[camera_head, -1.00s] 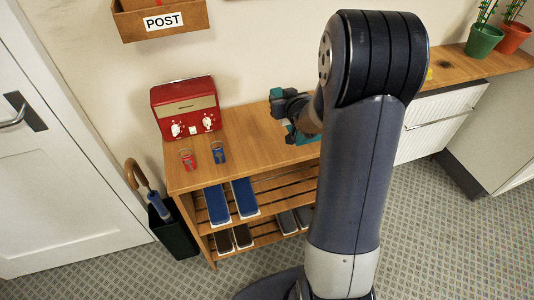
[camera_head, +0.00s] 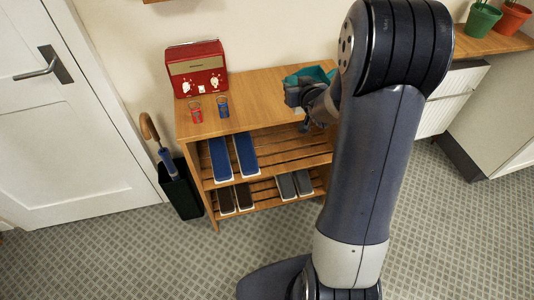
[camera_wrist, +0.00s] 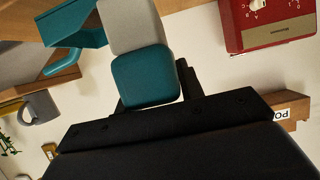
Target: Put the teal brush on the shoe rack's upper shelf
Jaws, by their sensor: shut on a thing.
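My gripper (camera_wrist: 153,92) is shut on the teal brush (camera_wrist: 146,76), whose teal end and pale grey part lie between the dark fingers in the wrist view. In the head view my wrist is over the front edge of the rack top, and the brush cannot be made out clearly there. The wooden shoe rack (camera_head: 262,88) stands against the wall. Its upper shelf (camera_head: 285,151) has slats, with a pair of blue shoes (camera_head: 232,158) at the left. The shelf's right end is hidden behind my arm.
A red radio (camera_head: 197,68), a red cup (camera_head: 196,110) and a blue cup (camera_head: 223,106) are at the left. The upper shelf looks clear right of the blue shoes. An umbrella stand (camera_head: 181,190) is beside the rack.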

